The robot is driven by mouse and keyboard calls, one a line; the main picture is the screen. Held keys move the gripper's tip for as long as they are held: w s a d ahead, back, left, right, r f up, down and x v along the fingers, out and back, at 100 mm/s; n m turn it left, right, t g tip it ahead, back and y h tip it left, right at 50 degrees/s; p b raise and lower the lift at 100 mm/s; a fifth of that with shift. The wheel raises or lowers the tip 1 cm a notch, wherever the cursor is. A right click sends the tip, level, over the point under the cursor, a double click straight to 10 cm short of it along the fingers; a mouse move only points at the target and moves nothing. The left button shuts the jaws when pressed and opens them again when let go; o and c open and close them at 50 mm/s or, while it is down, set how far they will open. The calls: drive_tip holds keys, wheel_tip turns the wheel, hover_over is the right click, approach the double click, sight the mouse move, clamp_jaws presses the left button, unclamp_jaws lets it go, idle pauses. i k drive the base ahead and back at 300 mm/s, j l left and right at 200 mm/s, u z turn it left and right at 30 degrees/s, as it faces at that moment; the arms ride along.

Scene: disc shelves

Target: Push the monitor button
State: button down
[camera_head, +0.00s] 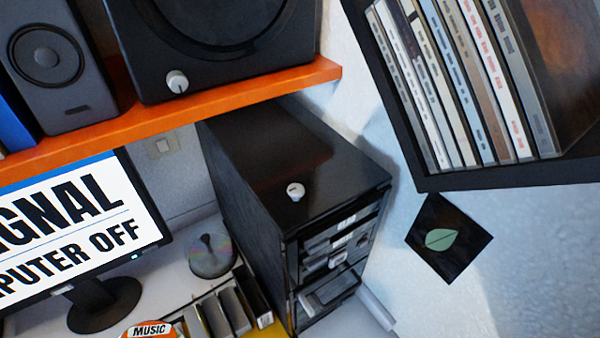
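The monitor (155,247) stands on the desk at the lower left, partly cut off by the left edge. Its lit screen (60,225) shows a white panel with cropped text ending in "GNAL" and "PUTER OFF". A small greenish light (134,257) sits on the lower right of its black bezel; I cannot tell whether this is the button itself. The black round stand (105,306) rests on the desk. My gripper is not in view.
An orange shelf (180,112) with speakers (48,62) hangs above the monitor. A black computer tower (290,170) stands to its right. A disc spindle (212,255) and a row of cases (225,310) lie between. A disc shelf (480,178) is at upper right.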

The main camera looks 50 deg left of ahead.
sight(152, 249)
drive_tip(key=u, duration=1.25)
